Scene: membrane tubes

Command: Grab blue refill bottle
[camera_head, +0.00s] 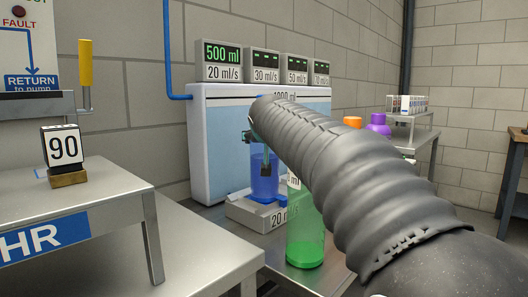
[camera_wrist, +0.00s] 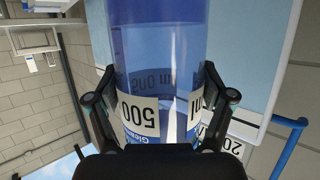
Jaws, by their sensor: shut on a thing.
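The blue refill bottle (camera_head: 265,181) stands upright on a pale platform (camera_head: 249,213) labelled 20 ml, in front of the white and blue dispenser. In the wrist view the bottle (camera_wrist: 158,50) fills the middle, with blue liquid inside and a white label reading 500 ml. My gripper (camera_head: 264,168) comes in from above right and its fingers are shut around the bottle. The wrist view shows my gripper (camera_wrist: 160,103) with one finger on each side of the bottle. My arm hides part of the dispenser.
A green bottle (camera_head: 306,230) stands just right of the platform. The dispenser (camera_head: 212,150) carries several displays. Orange (camera_head: 352,122) and purple (camera_head: 378,122) tops show behind my arm. A metal table (camera_head: 105,190) with a 90 sign (camera_head: 64,146) is at left.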

